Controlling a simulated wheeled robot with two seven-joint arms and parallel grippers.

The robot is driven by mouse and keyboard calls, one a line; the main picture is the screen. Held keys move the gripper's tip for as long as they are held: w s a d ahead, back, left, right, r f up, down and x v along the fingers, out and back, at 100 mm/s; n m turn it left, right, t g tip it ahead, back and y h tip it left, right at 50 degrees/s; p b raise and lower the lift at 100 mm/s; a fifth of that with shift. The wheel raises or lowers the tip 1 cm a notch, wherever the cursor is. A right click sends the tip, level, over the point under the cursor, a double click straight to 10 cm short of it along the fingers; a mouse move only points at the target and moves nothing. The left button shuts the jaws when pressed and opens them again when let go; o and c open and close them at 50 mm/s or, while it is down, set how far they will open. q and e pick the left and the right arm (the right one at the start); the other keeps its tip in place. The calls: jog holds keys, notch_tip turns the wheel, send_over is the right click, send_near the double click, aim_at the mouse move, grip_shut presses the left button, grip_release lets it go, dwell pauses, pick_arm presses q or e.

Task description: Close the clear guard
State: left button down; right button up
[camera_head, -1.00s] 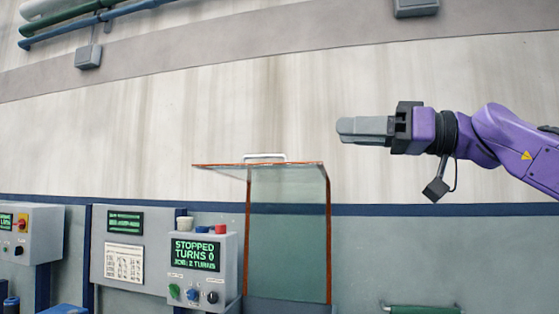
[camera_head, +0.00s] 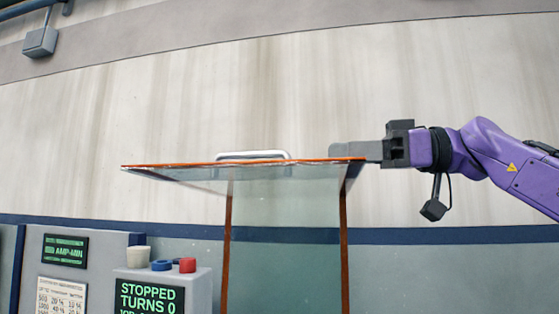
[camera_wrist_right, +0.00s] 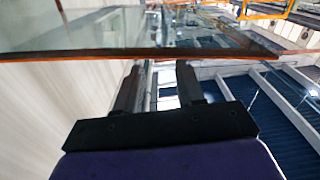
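The clear guard (camera_head: 285,255) is a see-through panel with orange edges, and it stands raised. Its top part juts out nearly level, with a silver handle (camera_head: 253,155) on top. My right gripper (camera_head: 334,150) is level at the guard's top right corner, its fingertips partly behind the orange edge. In the right wrist view, the two fingers (camera_wrist_right: 158,72) are spread apart with nothing between them, and the guard's orange edge (camera_wrist_right: 80,54) crosses just beyond the fingertips. I cannot tell whether they touch. My left gripper is not in view.
A grey control box (camera_head: 150,297) with a green "STOPPED TURNS 0" screen stands left of the guard, with red, blue and cream buttons on top. A panel with a small display (camera_head: 65,250) is further left.

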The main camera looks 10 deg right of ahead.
aim_at(283, 153)
jog(key=x, duration=0.2)
jog(key=s+p+x, duration=0.1)
jog(key=x, duration=0.2)
jog(key=shift+a+r, duration=0.25)
jog(key=p+x, duration=0.1)
jog(key=x, duration=0.3)
jog(key=shift+w+a+f, duration=0.15)
jog(key=shift+w+a, duration=0.3)
jog(key=shift+a, duration=0.05)
jog(key=shift+s+d, duration=0.2)
jog(key=shift+s, duration=0.05)
grip_shut()
jog(key=s+a+f+n+b, duration=0.1)
jog(key=s+a+f+b, duration=0.2)
jog(key=s+f+b, duration=0.4)
jog(key=shift+s+a+f+b, duration=0.3)
jog(key=shift+s+b, duration=1.45)
jog(key=shift+b, duration=1.4)
